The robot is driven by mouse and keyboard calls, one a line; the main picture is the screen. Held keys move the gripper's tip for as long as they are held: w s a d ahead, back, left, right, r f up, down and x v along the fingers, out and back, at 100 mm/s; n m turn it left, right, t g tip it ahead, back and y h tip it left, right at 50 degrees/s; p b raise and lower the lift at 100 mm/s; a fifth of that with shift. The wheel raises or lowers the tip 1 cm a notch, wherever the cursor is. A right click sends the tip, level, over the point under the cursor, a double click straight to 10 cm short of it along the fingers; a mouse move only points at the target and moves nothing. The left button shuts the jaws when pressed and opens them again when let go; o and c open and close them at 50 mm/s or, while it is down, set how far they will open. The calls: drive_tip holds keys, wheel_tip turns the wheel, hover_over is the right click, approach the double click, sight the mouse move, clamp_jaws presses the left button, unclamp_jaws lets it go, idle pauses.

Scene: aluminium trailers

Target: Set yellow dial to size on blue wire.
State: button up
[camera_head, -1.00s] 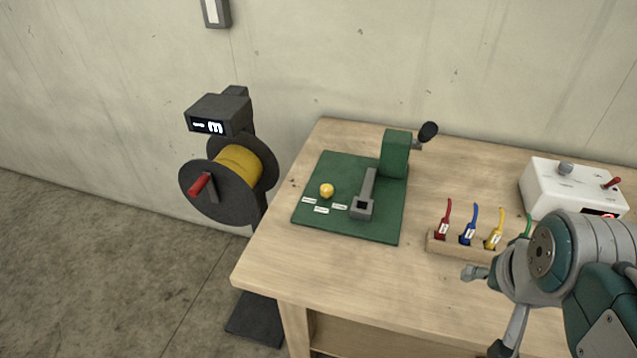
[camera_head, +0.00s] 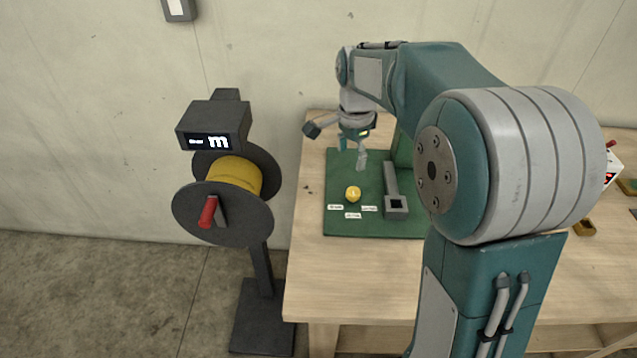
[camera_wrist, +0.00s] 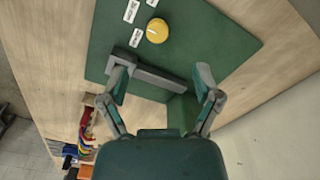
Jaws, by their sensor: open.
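The yellow dial (camera_head: 353,194) is a small round knob on the green plate (camera_head: 340,222), with several white labels around its lower side. In the wrist view the dial (camera_wrist: 157,31) has a faint mark; the label text is too small to read. My gripper (camera_head: 337,145) is open and empty above the back of the plate, apart from the dial. In the wrist view its fingertips (camera_wrist: 163,73) are spread over the grey bar. The blue wire (camera_wrist: 84,147) shows in part at the lower left of the wrist view; its size tag cannot be read.
A grey bar with a square socket (camera_head: 397,205) stands beside the dial. A spool of yellow cable (camera_head: 233,176) with a display stands left of the wooden table (camera_head: 305,275). My arm hides much of the table's right side. The table's front left is clear.

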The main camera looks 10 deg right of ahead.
hover_over(353, 191)
drive_tip(key=d, duration=0.2)
wheel_tip(353, 191, down, 5)
drive_tip(key=shift+a+f, duration=0.1)
drive_tip(key=shift+f, duration=0.1)
drive_tip(key=a+f, duration=0.2)
drive_tip(key=f, duration=0.1)
drive_tip(key=a+f, duration=0.1)
drive_tip(key=f, duration=0.1)
drive_tip(key=shift+d+f, duration=0.25)
drive_tip(key=shift+d, duration=0.85)
drive_tip(key=shift+a, duration=0.1)
drive_tip(key=c, duration=0.9)
drive_tip(key=shift+a, duration=0.25)
clamp_jaws()
drive_tip(key=shift+a, duration=0.15)
